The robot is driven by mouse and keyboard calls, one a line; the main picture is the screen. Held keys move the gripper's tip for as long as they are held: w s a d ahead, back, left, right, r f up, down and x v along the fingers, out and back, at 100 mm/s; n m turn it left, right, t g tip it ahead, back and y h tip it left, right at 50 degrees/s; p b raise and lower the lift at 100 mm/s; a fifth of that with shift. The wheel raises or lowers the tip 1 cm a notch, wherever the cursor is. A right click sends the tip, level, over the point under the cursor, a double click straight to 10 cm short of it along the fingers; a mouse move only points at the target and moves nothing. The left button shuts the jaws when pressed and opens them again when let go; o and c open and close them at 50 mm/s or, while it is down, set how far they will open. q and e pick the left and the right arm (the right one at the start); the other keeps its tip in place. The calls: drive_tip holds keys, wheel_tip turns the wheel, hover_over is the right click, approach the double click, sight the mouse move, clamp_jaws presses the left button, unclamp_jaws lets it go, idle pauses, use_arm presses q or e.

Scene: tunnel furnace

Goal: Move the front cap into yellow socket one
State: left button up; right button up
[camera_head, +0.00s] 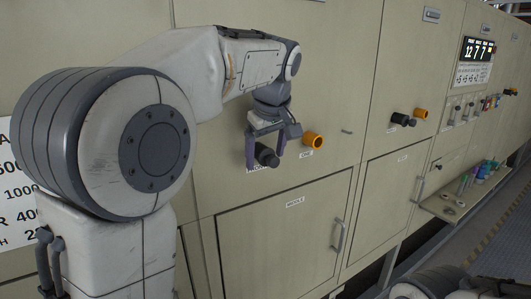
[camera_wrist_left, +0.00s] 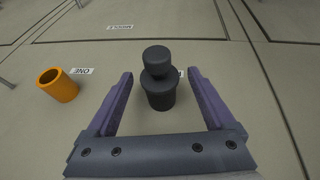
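The front cap (camera_head: 267,156) is a dark grey knobbed plug seated on the cream panel. In the left wrist view the cap (camera_wrist_left: 157,72) points out between my fingers. My left gripper (camera_head: 266,152) is open around it, and the wrist view shows gaps between the purple fingers (camera_wrist_left: 160,98) and the cap on both sides. Yellow socket one (camera_head: 312,140) is an empty orange-yellow ring just right of the cap, with a label "ONE" below it. In the wrist view the socket (camera_wrist_left: 57,86) lies to the left. The label by the cap is partly hidden.
A second dark cap (camera_head: 402,119) and yellow socket (camera_head: 421,113) sit on the panel further right. A panel with handle (camera_head: 338,236) is below. A shelf (camera_head: 440,208) with small parts and a display (camera_head: 477,50) are at the far right. My right arm shows at the bottom right.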

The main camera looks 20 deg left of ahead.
sight(278, 161)
use_arm(q)
clamp_jaws()
drive_tip(key=shift+s+d+b, duration=0.35)
drive_tip(key=shift+s+d, duration=0.45)
drive_tip(key=shift+d, duration=0.2)
drive_tip(key=shift+s+d+b, duration=0.3)
drive_tip(key=shift+s+d, duration=0.5)
drive_tip(key=shift+d, duration=0.2)
drive_tip(key=s+d+b, duration=0.1)
drive_tip(key=s+d, duration=0.5)
drive_tip(key=d, duration=0.1)
drive_tip(key=shift+d+b, duration=0.3)
drive_tip(key=shift+d, duration=0.1)
